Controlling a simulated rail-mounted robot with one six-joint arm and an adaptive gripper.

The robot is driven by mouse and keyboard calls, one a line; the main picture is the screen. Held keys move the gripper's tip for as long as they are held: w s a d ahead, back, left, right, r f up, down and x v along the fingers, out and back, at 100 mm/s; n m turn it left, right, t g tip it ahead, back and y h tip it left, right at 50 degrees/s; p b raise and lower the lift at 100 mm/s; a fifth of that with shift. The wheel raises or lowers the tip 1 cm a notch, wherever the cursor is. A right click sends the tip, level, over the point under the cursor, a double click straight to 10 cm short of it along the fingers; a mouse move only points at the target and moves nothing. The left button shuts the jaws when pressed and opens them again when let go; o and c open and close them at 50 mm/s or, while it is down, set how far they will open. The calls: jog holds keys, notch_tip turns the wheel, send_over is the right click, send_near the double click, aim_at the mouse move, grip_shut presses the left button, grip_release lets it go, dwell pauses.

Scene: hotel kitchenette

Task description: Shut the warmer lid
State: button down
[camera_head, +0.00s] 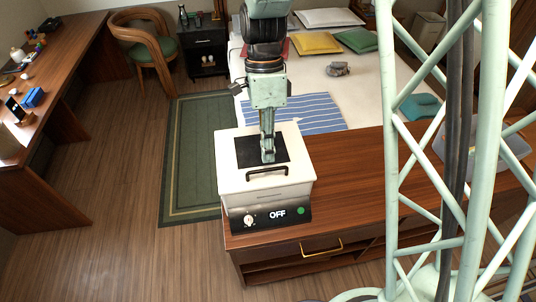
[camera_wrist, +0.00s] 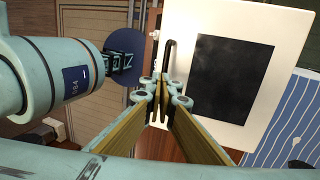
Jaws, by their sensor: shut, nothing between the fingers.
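The warmer (camera_head: 265,205) is a white box with a dark front panel that reads OFF, standing on the wooden cabinet. Its white lid (camera_head: 229,165) has a black panel on top and a dark handle (camera_head: 267,173) near the front edge. The lid appears to lie down flat on the body. My gripper (camera_head: 268,158) is shut and empty, pointing down in front of the black panel, just behind the handle in the picture. In the wrist view, the shut fingertips (camera_wrist: 160,82) show beside the handle (camera_wrist: 169,58) and the lid (camera_wrist: 258,22); I cannot tell whether they touch.
The wooden cabinet top (camera_head: 345,165) is clear right of the warmer. A grey bin (camera_head: 485,155) stands at its right end, partly behind a lattice column. A bed (camera_head: 370,95) lies behind, with a striped blue cloth (camera_head: 310,112). A green rug (camera_head: 200,150) is at left.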

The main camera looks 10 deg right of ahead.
jog(key=v, duration=1)
jog(key=shift+s+r, duration=0.35)
dwell(0.3)
jog(key=s+d+r+n+t+b, duration=0.4)
jog(key=s+d+r+n, duration=0.5)
jog(key=s+d+r, duration=0.15)
jog(key=s+d+n+t+b, duration=0.3)
jog(key=s+n, duration=0.5)
jog(key=s, duration=0.7)
jog(key=shift+d+b, duration=0.5)
jog(key=shift+d, duration=0.5)
jog(key=shift+r, duration=0.15)
dwell(0.9)
